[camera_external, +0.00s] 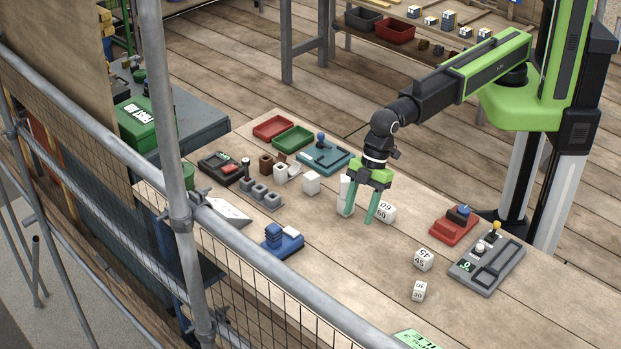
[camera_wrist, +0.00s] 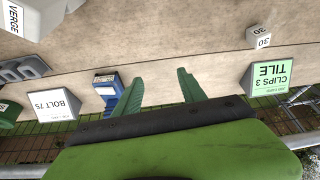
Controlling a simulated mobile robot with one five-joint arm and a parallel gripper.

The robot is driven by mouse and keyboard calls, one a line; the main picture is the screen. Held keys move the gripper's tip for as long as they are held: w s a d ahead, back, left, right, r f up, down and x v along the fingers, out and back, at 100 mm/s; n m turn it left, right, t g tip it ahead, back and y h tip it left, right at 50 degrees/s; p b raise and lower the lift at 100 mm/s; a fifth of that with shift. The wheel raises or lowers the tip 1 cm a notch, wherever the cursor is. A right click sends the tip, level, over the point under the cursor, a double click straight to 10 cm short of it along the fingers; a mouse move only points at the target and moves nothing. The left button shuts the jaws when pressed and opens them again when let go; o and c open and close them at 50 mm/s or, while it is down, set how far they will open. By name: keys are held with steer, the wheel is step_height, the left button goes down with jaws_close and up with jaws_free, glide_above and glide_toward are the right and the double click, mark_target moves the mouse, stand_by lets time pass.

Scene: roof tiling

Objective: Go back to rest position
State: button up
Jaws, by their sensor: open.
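My gripper (camera_external: 358,218) hangs over the middle of the wooden workbench (camera_external: 330,262), fingers pointing down and apart. In the wrist view its two green fingers (camera_wrist: 160,78) are spread with nothing between them, only bare bench. In the outside view a white upright block (camera_external: 343,187) stands close to the left finger, partly hidden by it. A white block marked 60 (camera_external: 385,212) is just right of the fingers. I cannot tell the exact fingertip height above the bench.
White blocks marked 45 (camera_external: 423,260) and 30 (camera_external: 419,291) stand to the right. A red device (camera_external: 453,228) and a grey device (camera_external: 487,264) are further right. A blue device (camera_external: 282,241), trays (camera_external: 293,139) and small fixtures lie left. Scaffold poles (camera_external: 170,130) run along the front.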

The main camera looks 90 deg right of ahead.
steer(key=w+d+m+h, duration=0.1)
steer(key=w+d+m, duration=0.3)
steer(key=d, duration=1.4)
steer(key=w+d+m+h, duration=0.15)
steer(key=w+d, duration=0.45)
steer(key=d, duration=1.3)
steer(key=s+d+f+m, duration=0.1)
steer(key=s+d+m, duration=0.25)
steer(key=d, duration=0.95)
steer(key=s+d+m+g, duration=0.1)
steer(key=s+d, duration=0.3)
steer(key=s, duration=0.5)
steer(key=shift+d+f+g+h, duration=0.15)
steer(key=shift+f+g+h, duration=0.25)
steer(key=shift+g, duration=0.5)
steer(key=shift+s, duration=0.1)
steer(key=o, duration=0.4)
